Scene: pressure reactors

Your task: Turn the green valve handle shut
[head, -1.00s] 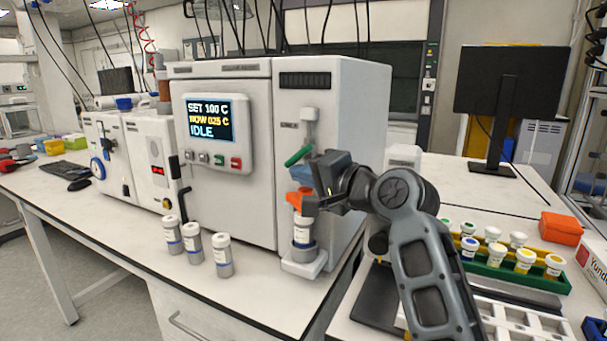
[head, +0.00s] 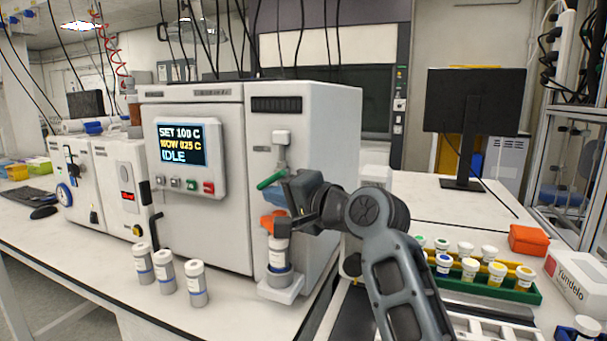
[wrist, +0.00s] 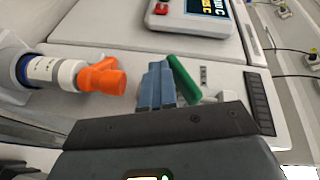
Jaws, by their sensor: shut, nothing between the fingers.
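The green valve handle (head: 270,180) sticks out at a slant from the white valve block on the reactor front, under the dark vent. In the wrist view the green handle (wrist: 184,78) lies just right of my fingers. My gripper (head: 273,197) is shut and empty, right below the handle. Its blue fingers (wrist: 159,80) are together in the wrist view; whether they touch the handle I cannot tell. An orange part (head: 272,221) sits below my gripper, on top of a white-labelled vial (head: 278,252) in a holder.
The reactor screen (head: 182,144) reads SET 100 C, NOW 025 C, IDLE. Several capped vials (head: 167,272) stand on the bench in front. A green rack (head: 490,286) of vials and an orange box (head: 528,239) are at right. The bench front between is clear.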

